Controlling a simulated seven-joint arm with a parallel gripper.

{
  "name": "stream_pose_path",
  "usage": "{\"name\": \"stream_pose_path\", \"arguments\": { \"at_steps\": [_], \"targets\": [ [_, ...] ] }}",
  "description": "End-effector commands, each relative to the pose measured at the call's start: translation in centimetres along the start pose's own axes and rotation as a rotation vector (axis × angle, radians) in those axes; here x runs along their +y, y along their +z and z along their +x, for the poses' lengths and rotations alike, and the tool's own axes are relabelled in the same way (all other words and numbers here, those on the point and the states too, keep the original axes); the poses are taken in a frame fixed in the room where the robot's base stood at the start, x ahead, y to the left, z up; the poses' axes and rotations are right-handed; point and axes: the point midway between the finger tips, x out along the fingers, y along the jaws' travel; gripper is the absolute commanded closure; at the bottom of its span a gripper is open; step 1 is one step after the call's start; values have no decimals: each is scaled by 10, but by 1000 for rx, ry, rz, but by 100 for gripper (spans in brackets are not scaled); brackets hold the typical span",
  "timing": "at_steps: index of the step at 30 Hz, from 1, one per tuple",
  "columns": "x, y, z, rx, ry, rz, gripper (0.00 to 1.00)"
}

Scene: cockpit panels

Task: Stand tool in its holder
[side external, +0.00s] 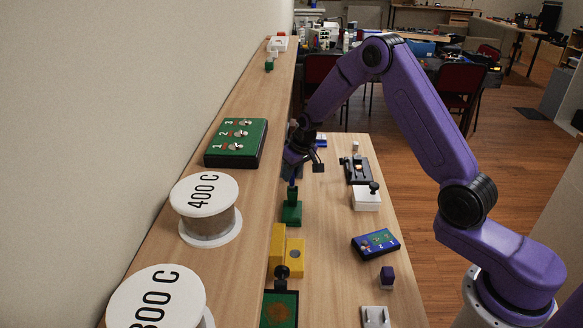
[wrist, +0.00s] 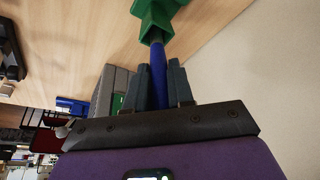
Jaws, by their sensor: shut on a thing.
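The tool is a slim blue rod (wrist: 159,68), and its holder is a green block (wrist: 155,22) with a narrow upper part on a wider base. My gripper (wrist: 158,72) is shut on the rod, with one dark finger on each side of it. The rod's far end meets the narrow part of the holder; I cannot tell how deep it sits. In the side external view my gripper (side external: 294,178) is above the holder (side external: 291,212), and a short piece of the blue rod (side external: 292,184) shows upright between them.
Yellow blocks (side external: 278,246) stand in front of the holder. A green numbered box (side external: 236,143) and white-topped spools (side external: 204,192) are on the raised shelf at left. A white box (side external: 366,198) and a blue panel (side external: 376,244) lie to the right. Bare wood separates them.

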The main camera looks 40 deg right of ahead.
Motion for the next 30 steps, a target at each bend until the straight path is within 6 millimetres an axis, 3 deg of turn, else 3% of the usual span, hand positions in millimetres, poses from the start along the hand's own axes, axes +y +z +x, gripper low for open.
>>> {"name": "stream_pose_path", "arguments": {
  "at_steps": [17, 18, 20, 30],
  "targets": [
    [0, 4, 12, 1, 0, 0, 100],
    [0, 4, 12, 1, 0, 0, 68],
    [0, 4, 12, 1, 0, 0, 48],
    [0, 4, 10, 1, 0, 0, 48]
  ]
}}
